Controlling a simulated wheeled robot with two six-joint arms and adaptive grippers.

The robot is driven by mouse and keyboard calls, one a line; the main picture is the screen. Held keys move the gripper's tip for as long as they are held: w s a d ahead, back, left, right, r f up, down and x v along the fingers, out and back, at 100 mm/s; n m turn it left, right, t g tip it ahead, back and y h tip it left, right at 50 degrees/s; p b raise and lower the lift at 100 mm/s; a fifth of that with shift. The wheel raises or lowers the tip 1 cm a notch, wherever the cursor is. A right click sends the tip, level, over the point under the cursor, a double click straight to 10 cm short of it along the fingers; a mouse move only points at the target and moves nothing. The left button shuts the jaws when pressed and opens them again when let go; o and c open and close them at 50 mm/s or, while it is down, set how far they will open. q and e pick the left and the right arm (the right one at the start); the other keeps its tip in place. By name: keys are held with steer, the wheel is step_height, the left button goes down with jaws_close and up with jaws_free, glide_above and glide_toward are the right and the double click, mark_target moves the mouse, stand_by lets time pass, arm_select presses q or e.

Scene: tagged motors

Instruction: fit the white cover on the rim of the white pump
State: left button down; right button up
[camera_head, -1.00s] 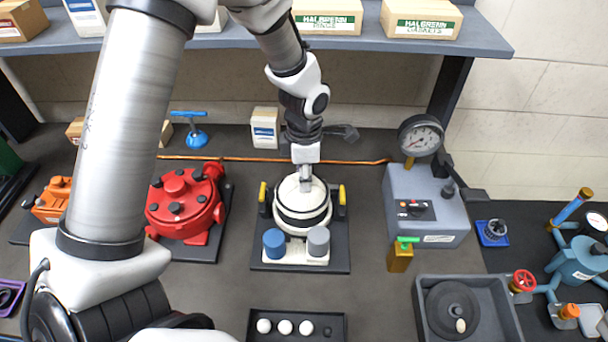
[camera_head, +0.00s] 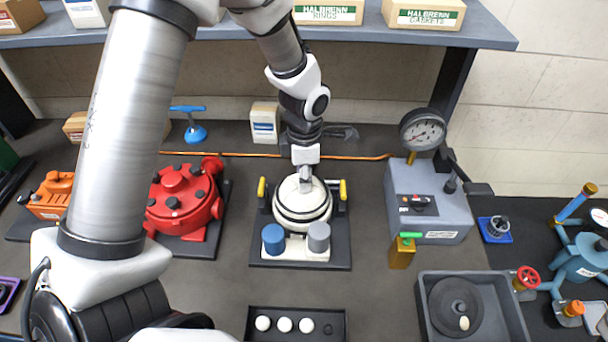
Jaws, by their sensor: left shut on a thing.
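The white pump (camera_head: 302,225) stands on a dark base plate near the middle of the bench, with a blue cap (camera_head: 273,238) and a grey cap (camera_head: 319,237) at its front. The white cover (camera_head: 290,196) is on top of the pump, roughly level and centred over its rim. A thin dark band shows between cover and pump; I cannot tell if the cover is fully seated. My left gripper (camera_head: 306,184) points down from above, shut on the top of the cover. The fingertips and grip are partly hidden. My right gripper is not in view.
A red pump (camera_head: 183,200) stands to the left and a grey gauge box (camera_head: 428,205) to the right. A tray with white balls (camera_head: 296,326) lies in front. A grey tray with a dark disc (camera_head: 474,308) is front right. A shelf with boxes spans the back.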

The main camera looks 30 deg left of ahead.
arm_select(q)
steer(key=shift+f+b, duration=0.85)
steer(key=shift+f, duration=0.25)
steer(key=c, duration=0.8)
jaws_free()
steer(key=shift+r, duration=0.1)
step_height(320, 180, up, 6)
steer(key=p, duration=0.4)
steer(key=shift+p, duration=0.3)
steer(key=shift+r, duration=0.1)
